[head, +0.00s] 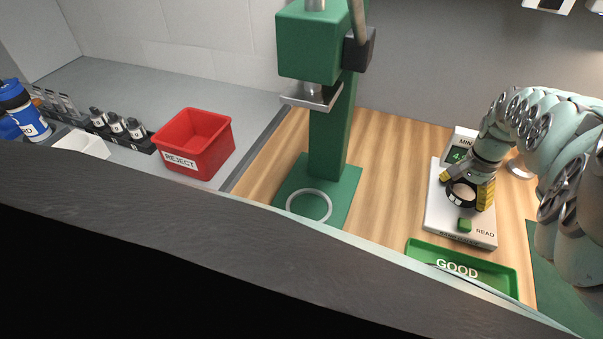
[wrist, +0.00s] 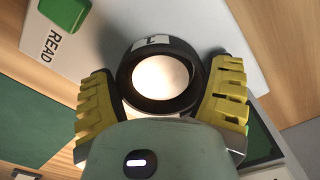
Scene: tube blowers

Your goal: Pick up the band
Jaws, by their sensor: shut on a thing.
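The band (head: 459,194) is a black ring with a white patch on it. In the head view it is between my gripper's fingers over the white reader box (head: 445,215). In the wrist view the band (wrist: 128,82) is gripped on both sides by the yellow fingertips of my gripper (wrist: 162,95), and a pale round surface shows through its opening. My gripper also shows in the head view (head: 465,188), at the right. I cannot tell whether the band touches the box below it.
The box has a green READ button (head: 465,225) and a display (head: 459,154) behind. A green GOOD tray (head: 425,247) lies in front. A green press (head: 327,150) with a light ring (head: 309,192) on its base stands left. A red REJECT bin (head: 216,157) is farther left. Wood between press and box is clear.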

